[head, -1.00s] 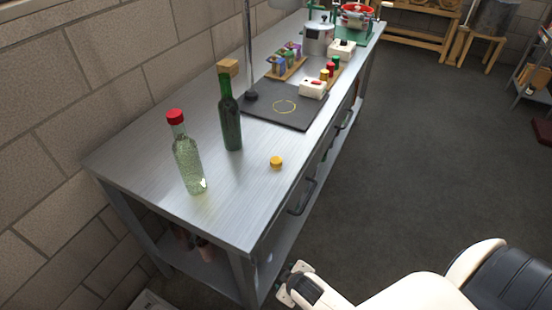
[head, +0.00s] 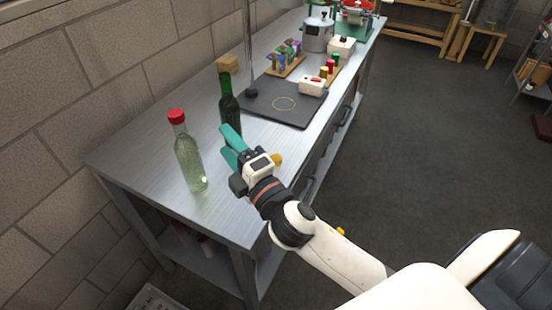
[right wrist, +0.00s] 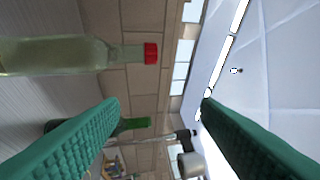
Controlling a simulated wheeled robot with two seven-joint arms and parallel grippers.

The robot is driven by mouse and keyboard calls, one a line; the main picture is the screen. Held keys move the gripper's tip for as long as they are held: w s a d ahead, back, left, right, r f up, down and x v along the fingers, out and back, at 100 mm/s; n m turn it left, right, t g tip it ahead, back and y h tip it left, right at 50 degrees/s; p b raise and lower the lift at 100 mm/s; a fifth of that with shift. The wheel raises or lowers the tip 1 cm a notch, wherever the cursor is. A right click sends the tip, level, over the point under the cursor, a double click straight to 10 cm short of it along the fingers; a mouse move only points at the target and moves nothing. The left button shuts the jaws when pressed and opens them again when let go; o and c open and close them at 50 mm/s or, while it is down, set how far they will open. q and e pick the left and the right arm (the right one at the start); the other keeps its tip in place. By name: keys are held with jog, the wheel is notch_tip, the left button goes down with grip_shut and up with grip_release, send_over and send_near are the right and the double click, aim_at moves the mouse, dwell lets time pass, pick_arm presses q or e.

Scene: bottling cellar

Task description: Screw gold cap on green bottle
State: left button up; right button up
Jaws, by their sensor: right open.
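The green bottle (head: 229,107) stands upright on the steel bench, its lower part hidden by my right gripper in the head view. In the right wrist view its neck (right wrist: 134,123) shows beyond one finger. The gold cap (head: 277,159) lies on the bench just right of the gripper's body, which partly hides it. My right gripper (head: 229,146) is open and empty, its teal fingers pointing left over the bench, in front of the green bottle; in the right wrist view the fingers (right wrist: 160,103) are wide apart. My left gripper is out of view.
A clear bottle with a red cap (head: 187,155) stands close left of my right gripper. A dark mat (head: 285,105) with a yellow ring lies behind. A white box (head: 312,86), racks and a metal pot (head: 318,36) fill the far bench.

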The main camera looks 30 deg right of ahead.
jog(key=a+r+n+y, duration=0.55)
jog(key=n+y, duration=0.25)
jog(key=n, duration=0.3)
jog(key=s+a+f+n+g+y, duration=0.1)
jog(key=s+a+n+g+y, duration=0.1)
jog(key=a+n+g+y, duration=0.65)
jog(key=s+a+f+n+g+h, duration=0.15)
jog(key=n+g, duration=0.35)
jog(key=n, duration=0.9)
jog(key=w+d+f+n+g+h, duration=0.2)
jog(key=d+f+n+g+h, duration=0.3)
jog(key=f+n+h, duration=0.4)
jog(key=w+d+n+h, duration=0.1)
jog(key=w+d+h, duration=0.1)
jog(key=d, duration=0.5)
jog(key=w+d+f+n+t+h, duration=0.1)
jog(key=w+d+h, duration=0.1)
jog(key=d+h, duration=0.3)
jog(key=w+d+n+t+h, duration=0.1)
jog(key=w+d+n+h, duration=0.1)
jog(key=d, duration=0.9)
jog(key=shift+w+d+f+h, duration=0.2)
jog(key=shift+w+h, duration=0.25)
jog(key=shift+h, duration=0.75)
